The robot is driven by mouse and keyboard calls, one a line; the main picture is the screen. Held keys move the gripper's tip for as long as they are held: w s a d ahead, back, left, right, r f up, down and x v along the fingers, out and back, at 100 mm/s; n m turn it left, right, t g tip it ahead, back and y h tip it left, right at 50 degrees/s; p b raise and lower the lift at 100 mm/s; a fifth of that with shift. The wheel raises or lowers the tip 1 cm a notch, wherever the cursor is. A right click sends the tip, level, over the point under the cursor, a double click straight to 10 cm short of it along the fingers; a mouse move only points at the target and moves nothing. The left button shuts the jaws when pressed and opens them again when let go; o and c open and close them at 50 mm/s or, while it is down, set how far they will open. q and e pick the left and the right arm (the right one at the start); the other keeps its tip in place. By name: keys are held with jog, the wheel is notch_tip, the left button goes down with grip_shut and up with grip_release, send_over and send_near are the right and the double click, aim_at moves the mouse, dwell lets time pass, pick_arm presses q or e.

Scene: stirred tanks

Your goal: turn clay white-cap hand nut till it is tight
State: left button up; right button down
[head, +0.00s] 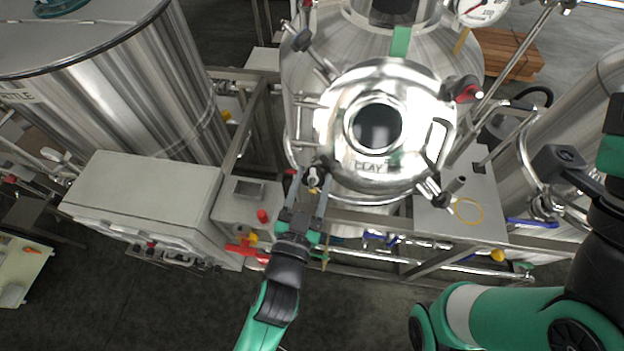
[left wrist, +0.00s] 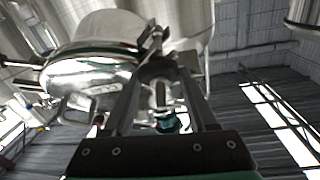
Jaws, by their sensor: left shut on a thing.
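The clay tank's round steel lid (head: 345,95) has a dark sight glass and a "CLAY" label, in the middle of the head view. The white-cap hand nut (head: 313,176) sits at the lid's lower-left rim. My left gripper (head: 314,184) reaches up from below, with its two fingers around this nut and shut on it. In the left wrist view the fingers run up toward the lid's rim; the nut is hard to make out between their tips. My right arm stands at the right of the head view; its fingers do not show.
Another hand nut (head: 433,196) with a yellow ring beside it is at the lid's lower right. A grey box (head: 145,200) and steel frame rails lie left of and below the lid. Open floor shows at the bottom.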

pick_arm(q)
jog(key=shift+a+r+m+h+p, duration=0.1)
jog(key=shift+r+m+h+p, duration=0.15)
jog(key=shift+m+p, duration=0.55)
jog(key=shift+r+m+h+p, duration=0.1)
jog(key=shift+m+h+p, duration=0.3)
jog(key=shift+p, duration=0.8)
jog(key=shift+f+m+g+p, duration=0.1)
jog(key=shift+m+g+p, duration=0.25)
jog(key=shift+m+g, duration=0.05)
jog(key=shift+f+m+h, duration=0.1)
jog(key=shift+m+h, duration=0.35)
jog(key=shift+m, duration=0.05)
jog(key=shift+w+f+m+g, duration=0.15)
jog(key=shift+m+g, duration=0.25)
jog(key=shift+m, duration=0.2)
jog(key=m+g+h+b, duration=0.1)
jog(key=m+b, duration=0.2)
jog(key=shift+f+h, duration=0.15)
jog(key=shift+h, duration=0.25)
jog(key=shift+m+g+b, duration=0.4)
jog(key=shift+m+b, duration=0.05)
jog(key=shift+m, duration=0.25)
jog(key=shift+r+m+g+h, duration=0.25)
jog(key=shift+m+g+h, duration=0.15)
jog(key=shift+m, duration=0.4)
jog(key=shift+m+g, duration=0.5)
jog(key=shift+m, duration=0.2)
jog(key=shift+p, duration=0.3)
